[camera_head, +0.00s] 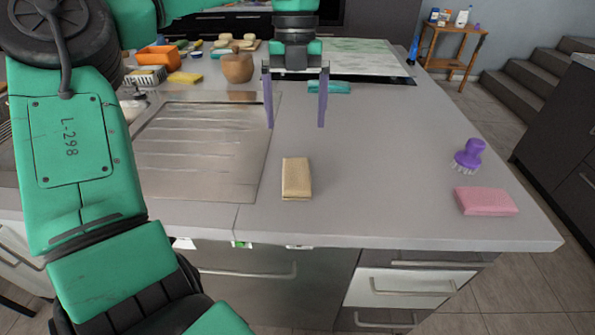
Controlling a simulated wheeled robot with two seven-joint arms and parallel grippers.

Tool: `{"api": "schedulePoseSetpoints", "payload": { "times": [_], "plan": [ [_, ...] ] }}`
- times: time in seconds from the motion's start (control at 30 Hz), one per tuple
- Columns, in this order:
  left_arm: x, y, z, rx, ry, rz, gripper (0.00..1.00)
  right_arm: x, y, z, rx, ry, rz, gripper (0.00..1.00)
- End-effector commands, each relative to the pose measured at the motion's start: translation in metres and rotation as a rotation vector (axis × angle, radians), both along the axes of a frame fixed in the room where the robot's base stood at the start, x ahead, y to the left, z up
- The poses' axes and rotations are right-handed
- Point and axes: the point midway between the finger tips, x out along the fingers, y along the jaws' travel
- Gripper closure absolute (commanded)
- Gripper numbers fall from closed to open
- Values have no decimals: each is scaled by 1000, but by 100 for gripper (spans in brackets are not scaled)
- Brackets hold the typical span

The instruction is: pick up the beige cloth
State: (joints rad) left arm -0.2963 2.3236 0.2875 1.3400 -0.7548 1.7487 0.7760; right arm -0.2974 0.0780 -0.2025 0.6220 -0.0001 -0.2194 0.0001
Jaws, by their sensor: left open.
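The beige cloth (297,179) is a folded pad lying flat on the grey counter, just right of the metal drainer. My left gripper (296,125) is open with its two purple fingers pointing down. It is empty and appears above and behind the cloth, with a gap between them. The cloth is fully in sight. My right gripper does not show.
A pink cloth (486,201) and a purple brush (469,155) lie on the counter (380,190) at the right. A teal cloth (328,87) lies behind the gripper. A brown pot (237,68) and orange container (158,58) stand farther back. Counter around the beige cloth is clear.

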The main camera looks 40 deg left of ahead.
Motion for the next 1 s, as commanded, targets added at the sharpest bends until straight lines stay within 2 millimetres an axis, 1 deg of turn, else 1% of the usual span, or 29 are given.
{"api": "schedulePoseSetpoints", "payload": {
  "times": [0.03,0.13,0.2,0.37,0.53,0.63,0.8,0.83,0.87,0.9,0.97,1.0],
  "plan": [
    [-2,-2,-15,-7,4,-3,0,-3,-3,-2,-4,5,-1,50],
    [-5,-5,-41,-7,3,-4,0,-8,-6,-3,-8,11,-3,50],
    [-6,-6,-54,-7,2,-3,0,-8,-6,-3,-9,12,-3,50],
    [-8,-8,-75,-7,2,-3,0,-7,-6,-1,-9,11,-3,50],
    [-10,-11,-107,-7,3,-3,0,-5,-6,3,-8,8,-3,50],
    [-11,-12,-117,-6,1,-2,0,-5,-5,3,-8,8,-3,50],
    [-11,-12,-119,-5,-1,-1,0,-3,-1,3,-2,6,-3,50],
    [-11,-12,-119,-5,-1,-1,4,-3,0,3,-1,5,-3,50],
    [-11,-12,-119,-5,-1,-1,15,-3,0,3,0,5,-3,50],
    [-11,-12,-119,-5,-1,-1,31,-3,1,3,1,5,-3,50],
    [-11,-12,-118,-5,-1,-1,54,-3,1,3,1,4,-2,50],
    [-10,-12,-118,-5,-1,-1,69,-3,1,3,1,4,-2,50]
  ]
}}
